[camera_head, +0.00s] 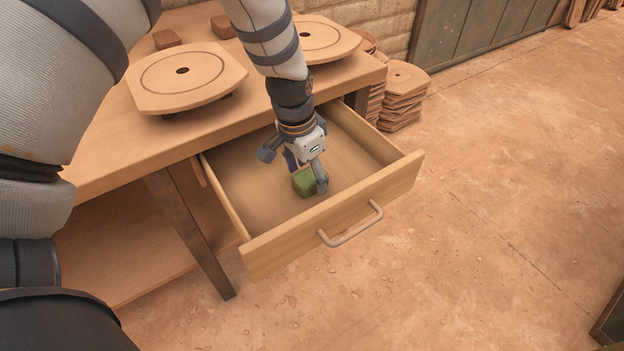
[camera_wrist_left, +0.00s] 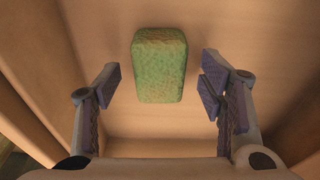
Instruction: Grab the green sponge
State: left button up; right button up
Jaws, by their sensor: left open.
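The green sponge (camera_head: 304,182) lies in the open drawer (camera_head: 240,205) in the head view, near the drawer's front panel. My left gripper (camera_head: 306,180) reaches down into the drawer right at the sponge and hides part of it. In the left wrist view the sponge (camera_wrist_left: 160,65) is a green block on the pale drawer floor, ahead of and between the two fingers of the left gripper (camera_wrist_left: 160,90). The fingers are spread wide, with a gap on each side of the sponge, and hold nothing. My right gripper is not seen.
The drawer has a bar handle (camera_head: 350,224) and walls on all sides of the gripper. Above it is a wooden table (camera_head: 110,145) with round-holed plates (camera_head: 160,85) and small brown blocks (camera_head: 222,27). More plates are stacked (camera_head: 402,98) on the floor behind. The floor at right is clear.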

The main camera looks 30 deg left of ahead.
pick_arm(q)
jog(key=shift+w+d+f, duration=0.1)
jog(key=shift+w+f, duration=0.1)
jog(key=shift+f, duration=0.6)
jog(key=shift+r, duration=0.1)
jog(key=shift+c, duration=0.5)
jog(key=c, duration=1)
